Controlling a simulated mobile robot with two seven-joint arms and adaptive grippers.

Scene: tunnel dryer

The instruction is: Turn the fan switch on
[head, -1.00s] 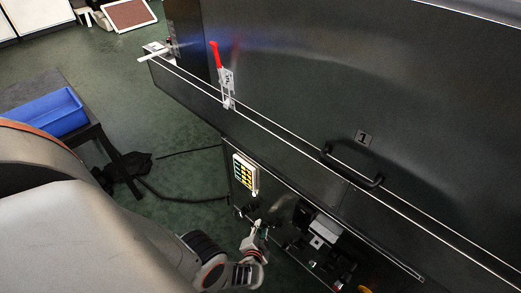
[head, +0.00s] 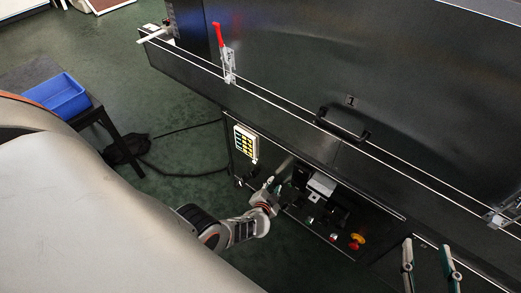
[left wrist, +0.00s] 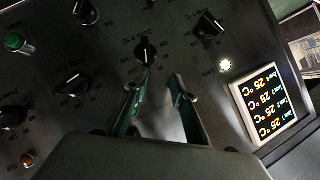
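The dark control panel (head: 310,210) is on the dryer's lower front. The left wrist view shows several black rotary knobs on it, including a top-middle knob (left wrist: 145,52), a left knob (left wrist: 73,84) and an upper-right knob (left wrist: 209,27). Their lettering is too small to tell which is the fan switch. My left gripper (left wrist: 162,75) is open and empty, its fingertips just below the top-middle knob in that view; contact cannot be told. In the head view my left gripper (head: 283,174) is at the panel's left part. My right gripper (head: 428,250) is open and empty at lower right.
A temperature display (left wrist: 265,103) sits on the panel, with a green button (left wrist: 18,43) and a lit white lamp (left wrist: 224,65). A red-yellow stop button (head: 356,241) is at the panel's right. A door handle (head: 340,124) and red-handled clamp (head: 222,52) are above.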

